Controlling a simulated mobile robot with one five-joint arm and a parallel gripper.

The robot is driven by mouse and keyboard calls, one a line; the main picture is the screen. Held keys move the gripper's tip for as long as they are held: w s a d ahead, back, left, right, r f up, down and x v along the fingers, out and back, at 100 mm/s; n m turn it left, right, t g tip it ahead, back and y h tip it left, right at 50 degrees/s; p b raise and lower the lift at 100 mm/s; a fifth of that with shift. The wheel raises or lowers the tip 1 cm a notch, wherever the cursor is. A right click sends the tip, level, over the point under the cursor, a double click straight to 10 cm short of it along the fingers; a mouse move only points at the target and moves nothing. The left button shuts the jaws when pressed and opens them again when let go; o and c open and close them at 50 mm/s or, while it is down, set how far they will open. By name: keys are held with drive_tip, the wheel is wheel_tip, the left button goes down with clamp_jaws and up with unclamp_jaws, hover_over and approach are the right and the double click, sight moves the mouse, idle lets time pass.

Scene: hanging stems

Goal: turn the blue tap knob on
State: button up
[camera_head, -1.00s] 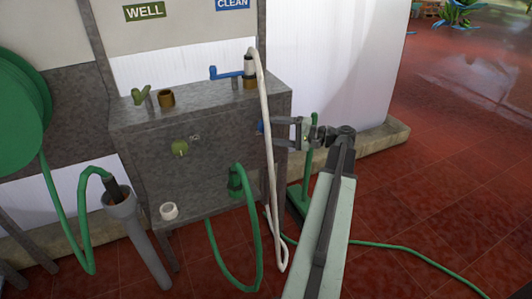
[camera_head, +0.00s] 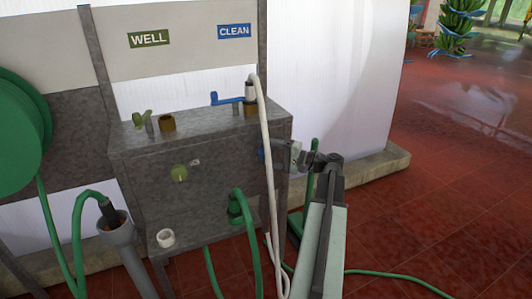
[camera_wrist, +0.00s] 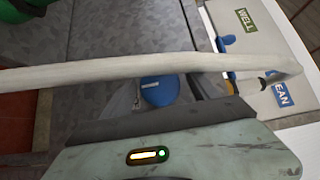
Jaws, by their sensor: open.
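The blue tap knob (camera_wrist: 160,91) is round and shows in the middle of the wrist view, just behind the white hose (camera_wrist: 110,69). In the head view only a little blue of it shows at the right side of the grey metal cabinet (camera_head: 135,160). My gripper (camera_head: 272,152) is at that side of the cabinet, open and empty. In the wrist view its fingers show on either side of the knob, partly covered by the hose. I cannot tell whether they touch it.
A blue lever tap (camera_head: 228,99) and a green tap (camera_head: 143,118) stand on the cabinet top. A green knob (camera_head: 179,173) is on the front. Signs read WELL (camera_head: 149,39) and CLEAN (camera_head: 234,31). The white hose hangs close to my gripper. Red floor is open at right.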

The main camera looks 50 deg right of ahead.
drive_tip(key=c, duration=1.4)
drive_tip(key=shift+o, duration=0.2)
drive_tip(key=shift+r+p, duration=0.15)
drive_tip(key=shift+p, duration=0.5)
drive_tip(key=p, duration=0.1)
drive_tip(key=n+g+h+p, duration=0.1)
drive_tip(key=p, duration=0.1)
drive_tip(key=shift+r+n+g, duration=0.25)
drive_tip(key=shift+n+g, duration=0.05)
drive_tip(key=n+g+h+p, duration=0.2)
drive_tip(key=n+p, duration=0.1)
drive_tip(key=p, duration=0.4)
drive_tip(key=shift+a+g+h, duration=0.1)
drive_tip(key=shift+g+h, duration=0.2)
drive_tip(key=shift+g, duration=0.1)
drive_tip(key=n+g+h+p, duration=0.1)
drive_tip(key=p, duration=0.1)
drive_tip(key=n+g+h+p, duration=0.1)
drive_tip(key=p, duration=0.1)
drive_tip(key=shift+f+h, duration=0.25)
drive_tip(key=shift+h, duration=0.15)
drive_tip(key=shift+f+n+g+h+p, duration=0.2)
drive_tip(key=shift+n+g+h+p, duration=0.7)
drive_tip(key=shift+h, duration=0.7)
